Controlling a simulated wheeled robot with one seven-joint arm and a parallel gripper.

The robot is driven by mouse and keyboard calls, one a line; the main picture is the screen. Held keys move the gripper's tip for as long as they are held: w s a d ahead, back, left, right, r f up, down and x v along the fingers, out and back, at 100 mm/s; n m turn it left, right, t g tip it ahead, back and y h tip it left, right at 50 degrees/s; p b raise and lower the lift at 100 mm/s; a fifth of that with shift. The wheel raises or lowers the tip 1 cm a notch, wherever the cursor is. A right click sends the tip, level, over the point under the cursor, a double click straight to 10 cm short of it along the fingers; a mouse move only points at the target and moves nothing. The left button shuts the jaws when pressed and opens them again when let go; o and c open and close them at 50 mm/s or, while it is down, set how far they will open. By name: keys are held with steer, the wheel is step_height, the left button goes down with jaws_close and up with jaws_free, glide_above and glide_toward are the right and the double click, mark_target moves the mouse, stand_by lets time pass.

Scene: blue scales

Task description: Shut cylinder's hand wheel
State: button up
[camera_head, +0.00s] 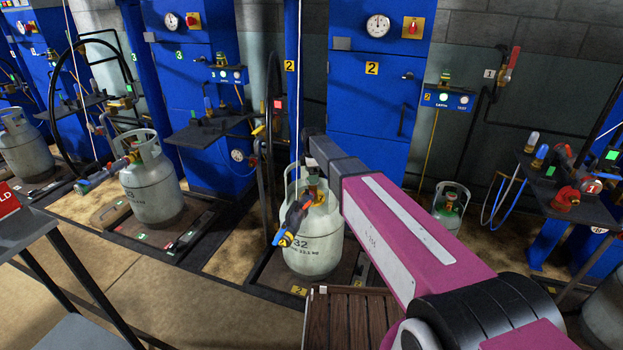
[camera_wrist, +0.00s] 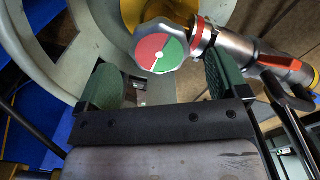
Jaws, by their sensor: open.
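A grey gas cylinder (camera_head: 313,243) marked 32 stands upright on the floor scale at station 2, with a collar around its top. Its hand wheel (camera_wrist: 160,46), a round disc with red and green sectors, shows in the wrist view just beyond my fingertips. My gripper (camera_wrist: 164,82) is open, with one green-padded finger to the left of the wheel and one to the right. The wheel sits slightly ahead of the gap, and I cannot tell whether either finger touches it. In the head view my arm partly hides the cylinder's top.
A metal filling connector (camera_wrist: 255,60) with a hose joins the valve on the right in the wrist view, close to my right finger. The cylinder's collar (camera_wrist: 50,55) curves around on the left. Another grey cylinder (camera_head: 153,192) stands to the left, and a slatted wooden crate (camera_head: 350,318) stands in front.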

steer(key=shift+f, duration=1.15)
steer(key=c, duration=0.9)
